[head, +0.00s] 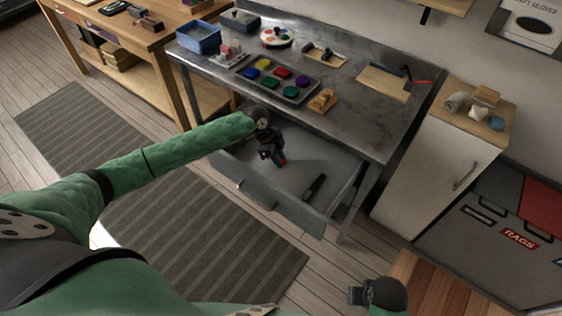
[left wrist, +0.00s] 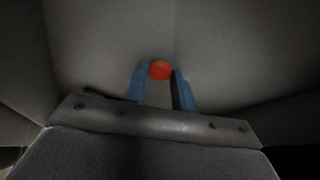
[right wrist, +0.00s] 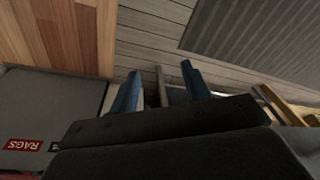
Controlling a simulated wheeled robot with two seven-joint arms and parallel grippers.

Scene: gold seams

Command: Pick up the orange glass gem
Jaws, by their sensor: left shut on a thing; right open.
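The orange glass gem (left wrist: 161,69) is a small round orange-red piece between the fingertips of my left gripper (left wrist: 160,76) in the left wrist view. The left gripper is shut on it. In the head view my left gripper (head: 275,159) reaches down into the open grey drawer (head: 280,205) under the metal bench; a reddish spot shows at its tip. How far the gem is off the drawer floor cannot be told. My right gripper (head: 356,295) is open and empty, low at the bottom right, away from the bench; its spread fingers (right wrist: 160,78) show in the right wrist view.
A dark slim object (head: 314,187) lies at the drawer's right side. The bench top (head: 335,115) above holds a tray of coloured pieces (head: 244,82), a blue bin (head: 197,38) and tools. A white cabinet (head: 432,165) stands to the right. The drawer's middle is clear.

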